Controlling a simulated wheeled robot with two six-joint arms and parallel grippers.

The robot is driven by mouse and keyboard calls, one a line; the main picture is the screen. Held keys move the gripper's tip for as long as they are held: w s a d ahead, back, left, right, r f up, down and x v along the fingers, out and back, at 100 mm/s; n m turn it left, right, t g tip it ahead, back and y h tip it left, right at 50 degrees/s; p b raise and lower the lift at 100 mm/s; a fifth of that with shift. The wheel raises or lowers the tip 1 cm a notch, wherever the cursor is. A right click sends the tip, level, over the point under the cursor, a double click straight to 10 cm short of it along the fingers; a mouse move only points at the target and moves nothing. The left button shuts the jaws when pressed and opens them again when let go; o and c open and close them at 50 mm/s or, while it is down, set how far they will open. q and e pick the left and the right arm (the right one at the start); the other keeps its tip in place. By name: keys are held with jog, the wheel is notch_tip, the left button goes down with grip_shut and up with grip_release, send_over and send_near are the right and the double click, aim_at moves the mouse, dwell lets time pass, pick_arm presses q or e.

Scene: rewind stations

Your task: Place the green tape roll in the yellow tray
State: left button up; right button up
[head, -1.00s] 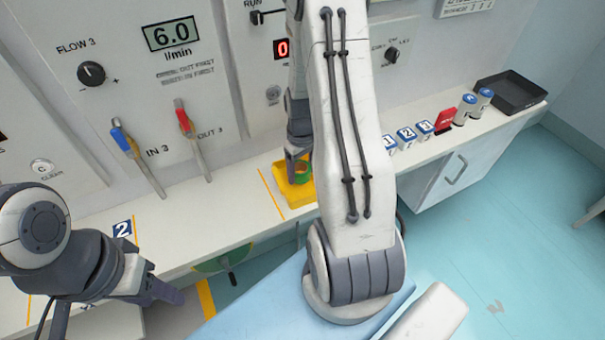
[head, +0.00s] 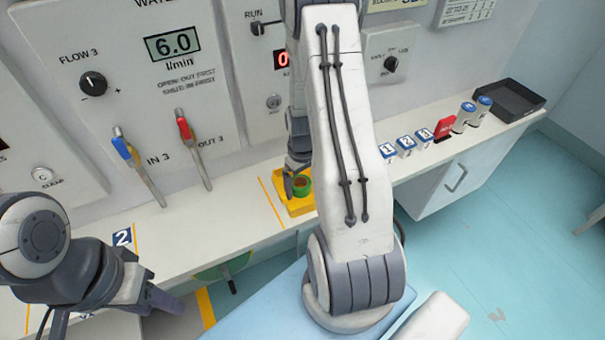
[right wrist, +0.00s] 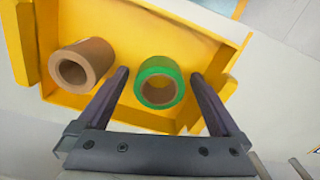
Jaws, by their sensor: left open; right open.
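The green tape roll (right wrist: 159,67) lies inside the yellow tray (right wrist: 225,22) in the right wrist view, beside a brown roll (right wrist: 97,50). The green roll also shows in the head view (head: 302,186), in the tray (head: 274,189) on the counter. My right gripper (right wrist: 164,80) is open, with one finger on each side of the green roll; I cannot tell whether they touch it. My right arm hides part of the tray in the head view. My left gripper (head: 112,312) is open and empty at the lower left, away from the tray.
Valve handles marked IN 3 (head: 137,165) and OUT 3 (head: 194,148) stand out from the panel behind the counter. Numbered blocks (head: 405,145), a red item (head: 444,128) and a black tray (head: 508,100) stand to the right. The counter left of the yellow tray is mostly clear.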

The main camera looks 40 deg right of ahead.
aim_at(302, 184)
notch_tip(302, 184, up, 12)
jog(key=s+a+r+n, duration=0.2)
jog(key=a+r, duration=0.1)
jog(key=a, duration=0.7)
jog(key=s+a+r+n, duration=0.1)
jog(key=a+r+n, duration=0.15)
jog(key=a, duration=0.85)
jog(key=s+a+r+n+y, duration=0.1)
jog(key=s+a+r+n, duration=0.2)
jog(key=s+a, duration=0.6)
jog(key=s, duration=0.4)
jog(key=shift+b, duration=0.35)
jog(key=shift+a+r, duration=0.1)
